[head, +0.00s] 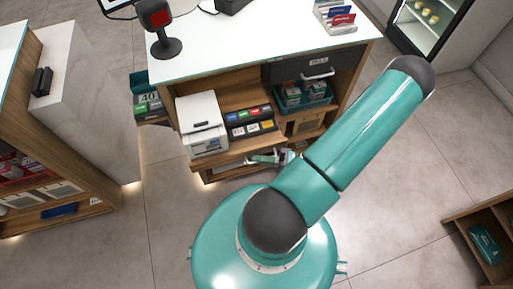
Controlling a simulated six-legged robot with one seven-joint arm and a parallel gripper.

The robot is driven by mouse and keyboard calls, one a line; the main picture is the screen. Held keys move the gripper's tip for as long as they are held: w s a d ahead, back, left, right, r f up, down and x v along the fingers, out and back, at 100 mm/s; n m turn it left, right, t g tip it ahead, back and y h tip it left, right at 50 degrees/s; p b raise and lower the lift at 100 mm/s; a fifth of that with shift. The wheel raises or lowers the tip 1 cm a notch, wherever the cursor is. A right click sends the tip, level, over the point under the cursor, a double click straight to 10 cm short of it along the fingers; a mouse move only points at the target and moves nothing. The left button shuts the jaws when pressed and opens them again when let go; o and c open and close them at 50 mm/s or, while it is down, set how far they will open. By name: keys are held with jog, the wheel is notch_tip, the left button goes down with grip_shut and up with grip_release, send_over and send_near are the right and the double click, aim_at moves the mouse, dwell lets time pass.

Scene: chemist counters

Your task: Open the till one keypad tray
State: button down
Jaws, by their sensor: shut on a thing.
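The keypad tray (233,154) appears to be the flat wooden board low in the front of the white-topped till counter, below the printer and the boxes. My gripper (262,159) is at its front edge, right of the middle, and is shut on it. The fingertips are small here, so the exact grip point is hard to make out. How far the tray stands out from the counter is hard to tell. No keypad can be made out on it.
A white printer (203,124) and several coloured boxes (250,122) sit above. A dark drawer (315,66) with a pale handle and a teal basket (304,101) are at the right. Grey floor (400,190) is clear to the right; a wooden shelf unit (485,225) stands beyond.

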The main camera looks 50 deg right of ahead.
jog(key=s+a, duration=0.1)
jog(key=s, duration=0.1)
jog(key=s+a, duration=0.2)
jog(key=shift+s+a, duration=0.1)
jog(key=shift+s, duration=0.25)
jog(key=c, duration=1.5)
grip_release()
jog(key=v, duration=1.3)
jog(key=shift+s, duration=0.4)
jog(key=shift+s+d, duration=0.1)
jog(key=shift+d, duration=0.1)
